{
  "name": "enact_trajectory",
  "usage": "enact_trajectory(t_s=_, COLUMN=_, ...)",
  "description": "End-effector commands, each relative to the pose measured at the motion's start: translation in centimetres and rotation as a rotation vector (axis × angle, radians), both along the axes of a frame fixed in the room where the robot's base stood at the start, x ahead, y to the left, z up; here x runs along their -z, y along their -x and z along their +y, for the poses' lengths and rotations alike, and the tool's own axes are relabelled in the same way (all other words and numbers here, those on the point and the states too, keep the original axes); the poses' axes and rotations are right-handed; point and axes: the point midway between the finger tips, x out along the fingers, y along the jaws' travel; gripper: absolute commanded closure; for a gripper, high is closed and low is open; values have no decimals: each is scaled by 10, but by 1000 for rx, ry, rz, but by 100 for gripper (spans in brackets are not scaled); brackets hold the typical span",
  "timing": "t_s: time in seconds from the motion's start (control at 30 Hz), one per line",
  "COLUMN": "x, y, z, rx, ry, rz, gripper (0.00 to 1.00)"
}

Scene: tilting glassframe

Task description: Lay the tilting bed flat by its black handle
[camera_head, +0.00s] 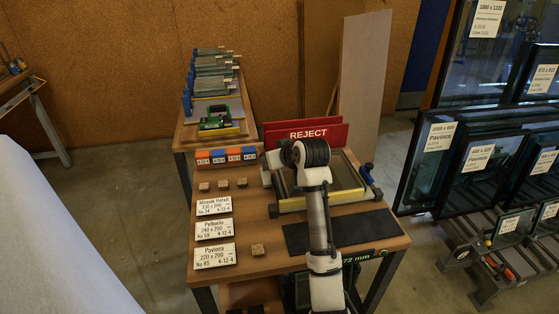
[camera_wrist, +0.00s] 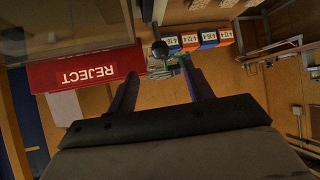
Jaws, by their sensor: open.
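The tilting bed (camera_head: 347,176) is a pale frame with a yellow edge on the wooden bench, partly hidden behind my arm. Its exact tilt is hard to judge. A dark panel at the upper left of the wrist view, probably the bed (camera_wrist: 65,22), ends in an upright edge. Beside that edge is a round black knob, likely the black handle (camera_wrist: 159,48). My gripper (camera_wrist: 161,68) is open, with the knob seen between or just beyond its fingertips; contact is not clear. In the head view my arm hides the fingers.
A red REJECT bin (camera_head: 306,134) stands behind the bed. Orange and blue boxes (camera_head: 226,156) stand left of it. White label cards (camera_head: 214,229) and small wooden blocks lie at the bench's left. A dark mat (camera_head: 350,230) lies in front. Glass racks (camera_head: 470,160) stand at right.

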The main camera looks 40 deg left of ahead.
Motion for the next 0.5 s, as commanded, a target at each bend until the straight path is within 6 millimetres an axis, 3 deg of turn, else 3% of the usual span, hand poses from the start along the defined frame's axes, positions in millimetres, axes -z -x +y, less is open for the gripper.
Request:
enact_trajectory(t_s=0.2, x=-13, y=7, z=-18, rx=1, ry=-1, rz=0, gripper=49)
enact_trajectory(t_s=0.5, x=-16, y=9, z=-20, rx=1, ry=1, rz=1, gripper=49)
